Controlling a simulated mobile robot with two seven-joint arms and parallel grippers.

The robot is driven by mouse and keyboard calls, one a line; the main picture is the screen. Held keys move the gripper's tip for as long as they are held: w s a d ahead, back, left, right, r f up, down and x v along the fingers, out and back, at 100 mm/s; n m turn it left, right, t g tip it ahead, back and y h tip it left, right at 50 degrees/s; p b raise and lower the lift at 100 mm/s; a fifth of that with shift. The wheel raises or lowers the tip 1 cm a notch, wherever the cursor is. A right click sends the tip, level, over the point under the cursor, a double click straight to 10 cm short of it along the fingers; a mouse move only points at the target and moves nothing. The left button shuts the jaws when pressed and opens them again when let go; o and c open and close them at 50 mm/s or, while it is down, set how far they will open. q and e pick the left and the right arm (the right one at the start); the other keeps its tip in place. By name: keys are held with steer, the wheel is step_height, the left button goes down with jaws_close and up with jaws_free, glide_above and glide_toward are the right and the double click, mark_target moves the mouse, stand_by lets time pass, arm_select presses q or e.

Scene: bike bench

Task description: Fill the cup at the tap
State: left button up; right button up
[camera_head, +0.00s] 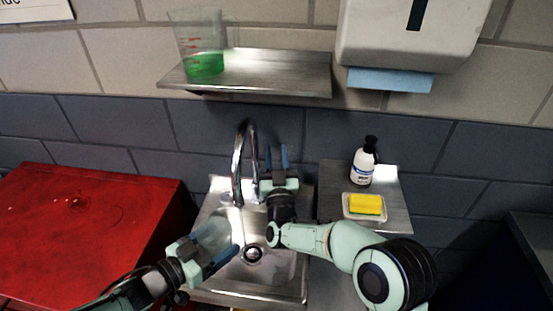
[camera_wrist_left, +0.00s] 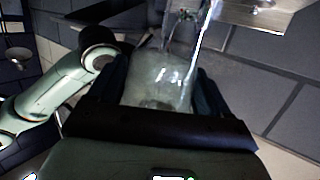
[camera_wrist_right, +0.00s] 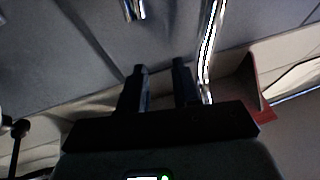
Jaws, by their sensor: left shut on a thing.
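The clear cup (camera_wrist_left: 160,85) is held between the fingers of my left gripper (camera_wrist_left: 160,90). In the head view the cup (camera_head: 213,236) is over the sink, below and a little left of the curved chrome tap (camera_head: 240,155). A bright vertical streak shows by the cup in the left wrist view; I cannot tell whether it is water or metal, nor how full the cup is. My right gripper (camera_head: 277,155) is just right of the tap. Its fingers (camera_wrist_right: 160,70) are apart with nothing visible between them. The tap's pipe (camera_wrist_right: 210,45) shows beside them.
The steel sink (camera_head: 280,285) has a dark drain. A shelf (camera_head: 290,75) above holds a beaker of green liquid (camera_head: 205,62). A paper towel dispenser (camera_head: 405,35) hangs right of it. A bottle (camera_head: 362,165) and yellow sponge (camera_head: 366,204) sit right of the tap. A red cabinet (camera_head: 80,230) stands left.

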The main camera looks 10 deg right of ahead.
arm_select(q)
steer(key=r+x, duration=0.1)
steer(key=x, duration=0.6)
steer(key=shift+w+d+r, duration=0.15)
steer(key=shift+w+d, duration=0.15)
steer(key=shift+d, duration=0.15)
stand_by(2.3)
